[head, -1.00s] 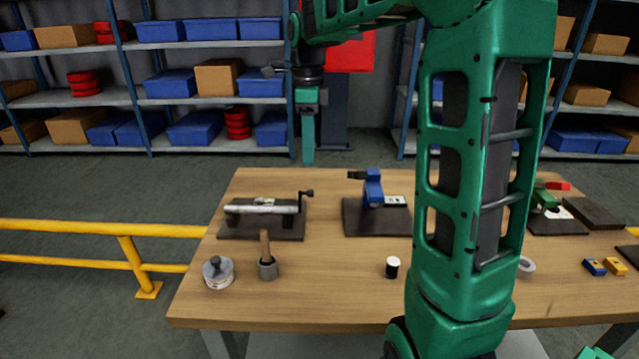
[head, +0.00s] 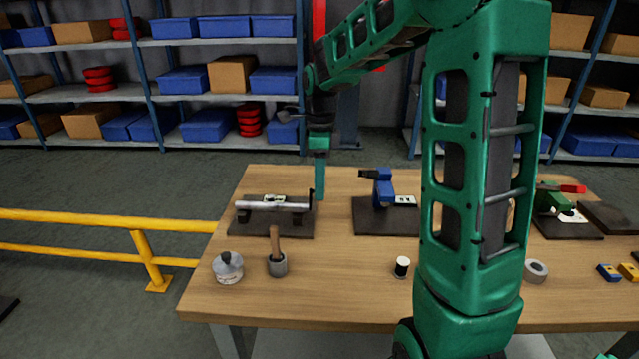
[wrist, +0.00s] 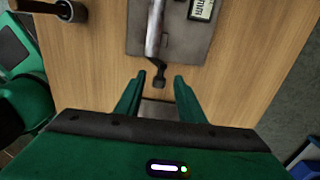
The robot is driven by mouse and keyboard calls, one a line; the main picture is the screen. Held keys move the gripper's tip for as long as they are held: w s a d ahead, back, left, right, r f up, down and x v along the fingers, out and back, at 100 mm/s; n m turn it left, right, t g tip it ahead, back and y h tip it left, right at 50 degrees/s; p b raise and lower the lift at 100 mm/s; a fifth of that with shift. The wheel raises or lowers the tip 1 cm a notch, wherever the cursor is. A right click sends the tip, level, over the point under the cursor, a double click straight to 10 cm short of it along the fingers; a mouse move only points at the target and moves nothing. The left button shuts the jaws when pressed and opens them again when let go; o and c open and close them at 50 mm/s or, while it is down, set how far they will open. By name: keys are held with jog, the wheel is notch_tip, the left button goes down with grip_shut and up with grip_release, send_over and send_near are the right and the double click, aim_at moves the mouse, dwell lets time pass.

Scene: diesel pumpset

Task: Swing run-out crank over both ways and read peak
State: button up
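The run-out fixture stands on a dark base plate (head: 262,229) at the left back of the bench. It carries a silver shaft (head: 275,205), which shows as a silver bar in the wrist view (wrist: 154,30). A dark crank (wrist: 159,76) is at the shaft's end. A small readout (wrist: 202,9) lies beside the shaft. My gripper (wrist: 158,80) is open, its two green fingers apart, with the crank's end between or just beyond the tips in the wrist view. In the head view my gripper (head: 320,178) points down at the fixture's right end; contact cannot be told.
A blue device (head: 383,187) on a dark plate is to the right. A black-and-white cylinder (head: 402,267) stands near the front. A yellow rail (head: 150,262) is left of the bench.

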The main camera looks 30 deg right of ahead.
grip_shut()
jog(key=shift+d, duration=0.2)
jog(key=shift+s+a, duration=0.1)
jog(key=shift+a, duration=0.05)
jog(key=shift+s+a+r, duration=0.1)
jog(key=shift+s+a+f+t+h, duration=0.1)
jog(key=shift+s+a+t+h, duration=0.4)
jog(key=shift+s+t+h, duration=0.55)
jog(key=shift+s+a+f+t+h, duration=0.1)
jog(key=shift+s+a+t+h, duration=0.45)
jog(key=shift+t, duration=0.95)
jog(key=shift+s+a+f+t+h, duration=0.1)
jog(key=shift+s+a+t+h, duration=0.4)
jog(key=shift+t+h, duration=0.6)
jog(key=shift+s+t, duration=0.15)
jog(key=shift+t, duration=0.1)
